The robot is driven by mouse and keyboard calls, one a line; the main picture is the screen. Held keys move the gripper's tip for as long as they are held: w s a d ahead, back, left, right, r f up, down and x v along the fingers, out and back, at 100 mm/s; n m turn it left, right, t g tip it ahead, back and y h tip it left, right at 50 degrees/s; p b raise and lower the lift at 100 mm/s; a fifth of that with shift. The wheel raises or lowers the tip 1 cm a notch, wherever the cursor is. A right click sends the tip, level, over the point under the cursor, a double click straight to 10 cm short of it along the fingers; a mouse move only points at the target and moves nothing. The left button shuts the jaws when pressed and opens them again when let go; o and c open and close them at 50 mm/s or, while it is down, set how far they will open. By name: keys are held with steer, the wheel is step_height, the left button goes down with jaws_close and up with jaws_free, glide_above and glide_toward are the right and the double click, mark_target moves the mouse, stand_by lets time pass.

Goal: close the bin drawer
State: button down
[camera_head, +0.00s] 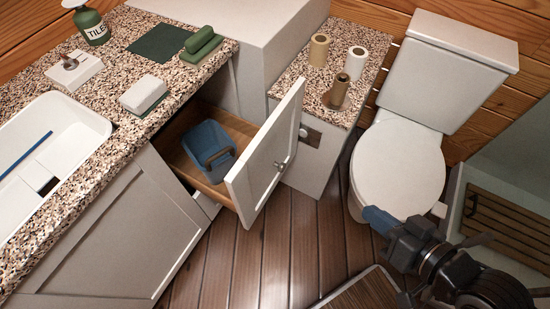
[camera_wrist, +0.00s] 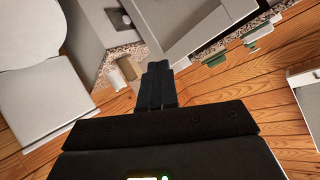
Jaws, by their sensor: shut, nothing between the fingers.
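The bin drawer (camera_head: 267,157) stands pulled out of the counter's cabinet in the head view. Its white panelled front has a small knob and stands well clear of the cabinet face. Inside its wooden box sits a blue bin (camera_head: 207,146) with a handle. My gripper (camera_wrist: 157,82) shows in the wrist view with its dark fingers shut together and nothing between them. In the head view my arm reaches in from the lower right, apart from the drawer front, with its blue-tipped end by the toilet's front.
The toilet (camera_head: 397,165) stands right of the drawer. A low cabinet with a speckled top (camera_head: 310,91) bears several rolls between them. The counter (camera_head: 120,70) holds a sink (camera_head: 96,122), soap items and a bottle (camera_head: 91,24). Plank floor (camera_head: 290,240) is clear before the drawer.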

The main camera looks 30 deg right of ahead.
steer(key=w+d+f+m+g+y, duration=0.1)
steer(key=w+f+m+g+y, duration=0.1)
steer(key=w+f+m, duration=0.45)
steer(key=g+y+p, duration=0.2)
steer(key=y, duration=0.1)
glide_toward(265, 161)
steer(key=s+f+x, duration=0.1)
steer(key=x, duration=0.4)
steer(key=shift+w+a, duration=0.15)
steer(key=shift+w, duration=0.6)
steer(key=w+a+b, duration=0.3)
steer(key=w+a, duration=0.3)
steer(key=w, duration=0.4)
steer(key=w+a+b, duration=0.3)
steer(key=w+a, duration=0.3)
steer(key=w, duration=0.5)
steer(key=shift+w+a+r+t, duration=0.15)
steer(key=shift+a+r+t, duration=0.05)
steer(key=shift+t, duration=0.1)
